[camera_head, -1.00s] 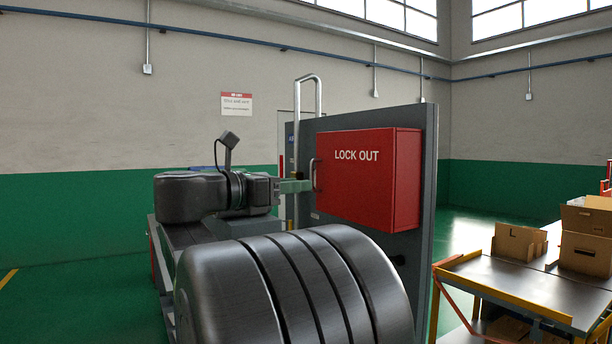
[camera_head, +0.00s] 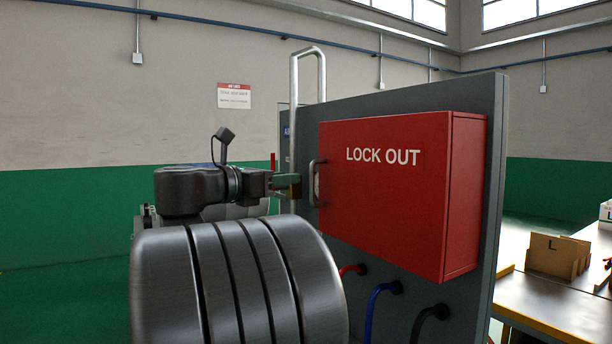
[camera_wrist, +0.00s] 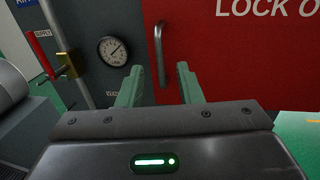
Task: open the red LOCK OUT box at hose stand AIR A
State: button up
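The red LOCK OUT box (camera_head: 390,220) is mounted on a dark grey panel (camera_head: 490,180), and its front looks closed. Its vertical grey handle (camera_head: 312,184) is at the left edge of the front; it also shows in the wrist view (camera_wrist: 158,50). My gripper (camera_head: 292,185) points at the handle from the left. In the wrist view its two green fingers (camera_wrist: 159,72) are apart. The handle shows in the gap between them, and neither finger visibly touches it. I cannot tell whether the tips reach past the bar.
A gauge (camera_wrist: 113,50) and a brass padlock-like block (camera_wrist: 67,65) are left of the box. Red, blue and black hoses (camera_head: 378,300) come out below it. A table (camera_head: 560,305) with cardboard boxes (camera_head: 556,257) stands right.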

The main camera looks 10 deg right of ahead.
jog(key=x, duration=0.7)
jog(key=shift+w+d, duration=0.1)
grip_shut()
